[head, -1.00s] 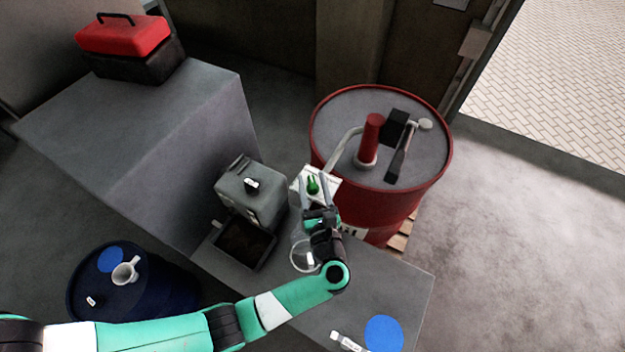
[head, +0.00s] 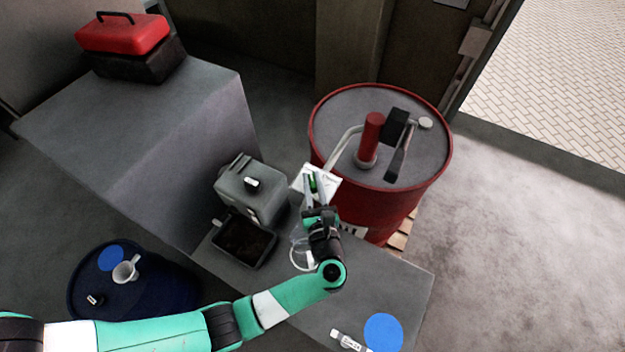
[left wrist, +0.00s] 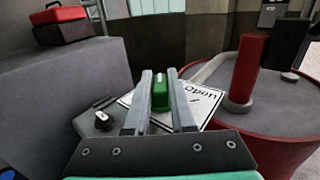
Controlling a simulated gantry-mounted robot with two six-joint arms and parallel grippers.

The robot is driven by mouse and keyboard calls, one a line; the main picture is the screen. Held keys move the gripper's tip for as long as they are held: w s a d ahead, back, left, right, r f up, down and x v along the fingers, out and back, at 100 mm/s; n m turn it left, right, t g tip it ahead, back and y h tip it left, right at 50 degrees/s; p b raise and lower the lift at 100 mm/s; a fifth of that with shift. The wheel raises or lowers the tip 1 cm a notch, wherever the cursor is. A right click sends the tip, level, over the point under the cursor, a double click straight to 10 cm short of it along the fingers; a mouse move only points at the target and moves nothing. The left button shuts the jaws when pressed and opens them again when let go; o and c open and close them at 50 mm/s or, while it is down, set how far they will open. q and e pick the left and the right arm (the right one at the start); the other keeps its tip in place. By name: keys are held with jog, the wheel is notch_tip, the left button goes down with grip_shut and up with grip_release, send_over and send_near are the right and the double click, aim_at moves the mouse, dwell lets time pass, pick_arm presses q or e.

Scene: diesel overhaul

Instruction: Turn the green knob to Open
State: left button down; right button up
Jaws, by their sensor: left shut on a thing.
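The green knob (left wrist: 160,95) stands in front of a white plate (left wrist: 203,101) that carries the word "Open" and an arrow. In the left wrist view the two fingers of my left gripper (left wrist: 160,98) are on either side of the knob, closed on it. In the head view the knob (head: 313,184) is a small green patch between the fingertips of my left gripper (head: 314,182), partly hidden by them. The lower part of the plate is hidden by the gripper. My right gripper is not in view.
A grey canister (head: 252,190) and a dark tray (head: 244,238) are left of my gripper. A clear jug (head: 303,257) is under my arm.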

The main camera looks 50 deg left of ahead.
pick_arm(q)
jog(key=shift+t, duration=0.3)
jog(key=m+t+h+p, duration=0.1)
jog(key=m+t+h, duration=0.1)
jog(key=m, duration=0.1)
jog(key=shift+r+t+h+p, duration=0.15)
jog(key=shift+t+h+p, duration=0.2)
jog(key=shift+t+h, duration=0.05)
jog(key=m+t+h+p, duration=0.1)
jog(key=m+t+h, duration=0.1)
jog(key=h, duration=0.1)
jog(key=shift+a+m+t, duration=0.1)
jog(key=shift+m+t, duration=0.2)
jog(key=m+t+h, duration=0.1)
jog(key=h, duration=0.2)
jog(key=shift+m+p, duration=0.3)
jog(key=shift+m, duration=0.1)
jog(key=shift+m+t+h, duration=0.6)
jog(key=shift+m+h, duration=1.3)
jog(key=shift+h, duration=1)
jog(key=m+h, duration=0.1)
jog(key=h, duration=0.1)
jog(key=shift+m+h, duration=0.3)
jog(key=shift+d+f+m+g+h, duration=0.15)
jog(key=shift+m+g+h, duration=0.15)
jog(key=shift+m+h, duration=0.55)
jog(key=shift+d+f+m+g+h, duration=0.1)
jog(key=shift+m+g+h, duration=0.3)
jog(key=shift+h, duration=0.85)
